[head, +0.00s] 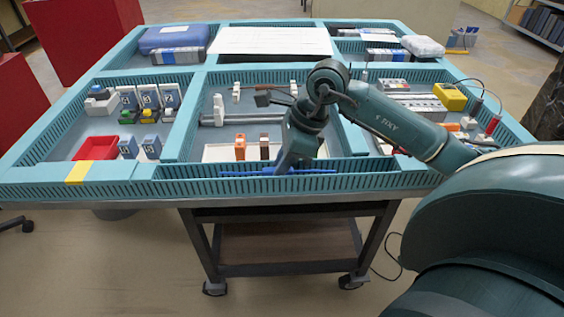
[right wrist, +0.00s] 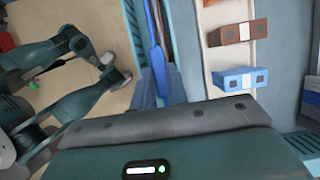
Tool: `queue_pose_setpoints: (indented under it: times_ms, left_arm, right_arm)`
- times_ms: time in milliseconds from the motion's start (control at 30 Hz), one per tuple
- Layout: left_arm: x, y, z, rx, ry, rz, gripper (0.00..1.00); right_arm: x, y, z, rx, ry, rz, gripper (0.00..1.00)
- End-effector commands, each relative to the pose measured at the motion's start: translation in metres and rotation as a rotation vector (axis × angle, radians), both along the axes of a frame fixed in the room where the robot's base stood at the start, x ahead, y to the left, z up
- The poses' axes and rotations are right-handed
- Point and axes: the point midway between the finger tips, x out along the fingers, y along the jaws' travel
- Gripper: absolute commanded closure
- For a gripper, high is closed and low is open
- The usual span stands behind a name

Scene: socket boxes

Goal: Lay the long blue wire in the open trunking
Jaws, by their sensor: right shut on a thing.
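My right gripper (head: 285,168) points down over the front run of teal slotted trunking (head: 400,179). It is shut on the long blue wire (head: 318,172), which runs sideways along that trunking on both sides of the fingers. In the right wrist view the fingers (right wrist: 158,88) close around the blue wire (right wrist: 154,45), which extends along the open channel. A brown strip lies beside the wire there. I cannot tell whether the wire touches the channel floor.
An orange block (head: 240,147) and a brown block (head: 264,147) stand just behind the front trunking. A red tray (head: 97,147) sits at the left, near a yellow-marked trunking section (head: 82,172). My right arm covers part of the right compartment.

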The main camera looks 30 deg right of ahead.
Motion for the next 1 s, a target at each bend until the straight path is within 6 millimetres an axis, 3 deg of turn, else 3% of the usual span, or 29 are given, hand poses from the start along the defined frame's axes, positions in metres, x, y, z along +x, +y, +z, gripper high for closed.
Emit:
queue_pose_setpoints:
  times_ms: [433, 467, 700, 1000]
  left_arm:
    - [0.0001, -0.0003, -0.0037, 0.0, 0.0, 0.0, 0.64]
    - [0.0001, -0.0003, -0.0037, 0.0, 0.001, 0.0, 0.64]
    - [0.0001, -0.0004, -0.0038, 0.0, 0.001, 0.0, 0.64]
    - [0.0002, -0.0004, -0.0038, 0.0, 0.001, -0.001, 0.64]
  right_arm:
    - [-0.0001, 0.0003, -0.0002, 0.0, 0.0, 0.0, 1.0]
    - [-0.0001, 0.0003, -0.0002, 0.0, 0.0, 0.0, 0.82]
    - [-0.0001, 0.0003, -0.0002, 0.0, 0.001, 0.0, 0.63]
    - [-0.0002, 0.0004, -0.0003, 0.0, 0.001, 0.0, 0.62]
